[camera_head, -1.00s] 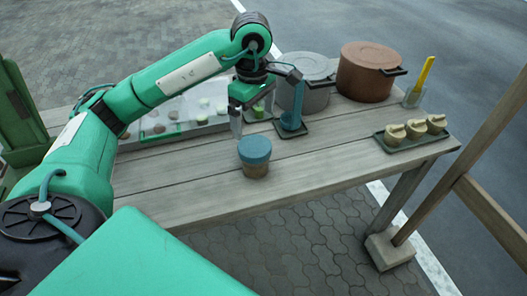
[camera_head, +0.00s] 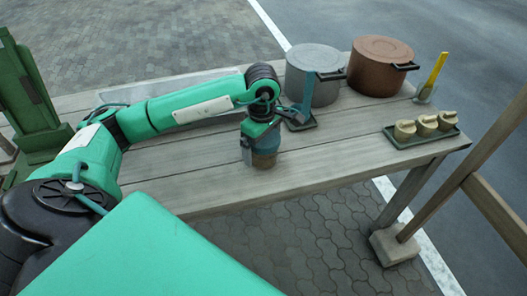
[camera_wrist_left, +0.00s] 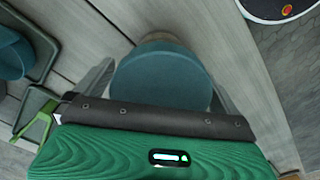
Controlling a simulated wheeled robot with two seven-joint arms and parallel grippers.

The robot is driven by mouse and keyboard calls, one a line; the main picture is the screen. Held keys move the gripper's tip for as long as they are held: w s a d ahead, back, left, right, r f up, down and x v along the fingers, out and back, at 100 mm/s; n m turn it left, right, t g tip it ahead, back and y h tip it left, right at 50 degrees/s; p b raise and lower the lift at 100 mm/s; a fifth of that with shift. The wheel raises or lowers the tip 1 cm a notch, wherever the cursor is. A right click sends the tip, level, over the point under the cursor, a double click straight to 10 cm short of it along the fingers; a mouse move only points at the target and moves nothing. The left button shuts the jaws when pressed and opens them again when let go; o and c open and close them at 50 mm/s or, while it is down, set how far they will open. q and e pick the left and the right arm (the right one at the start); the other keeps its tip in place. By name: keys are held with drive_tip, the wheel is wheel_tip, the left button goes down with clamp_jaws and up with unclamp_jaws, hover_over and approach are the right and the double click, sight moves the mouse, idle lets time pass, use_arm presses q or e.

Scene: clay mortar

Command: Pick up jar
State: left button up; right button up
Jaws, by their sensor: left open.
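The jar (camera_head: 265,158) has a blue-teal lid and a tan body. It stands upright on the wooden table near its front edge. My left gripper (camera_head: 255,150) is lowered over the jar, and its hand hides much of the lid in the head view. In the left wrist view the round lid (camera_wrist_left: 162,78) sits between the two open fingers, one on each side. I cannot tell whether the fingers touch the jar. My right gripper is not in view.
A grey pot (camera_head: 312,80) and a brown pot (camera_head: 378,66) stand at the table's back. A tray (camera_head: 398,143) with several tan lidded pieces lies at the right, near a cup with a yellow-handled tool (camera_head: 433,75). The wooden table (camera_head: 330,160) is clear right of the jar.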

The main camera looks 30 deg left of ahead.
use_arm(q)
drive_tip(key=shift+f, duration=0.15)
drive_tip(key=shift+c, duration=0.2)
drive_tip(key=c, duration=1.1)
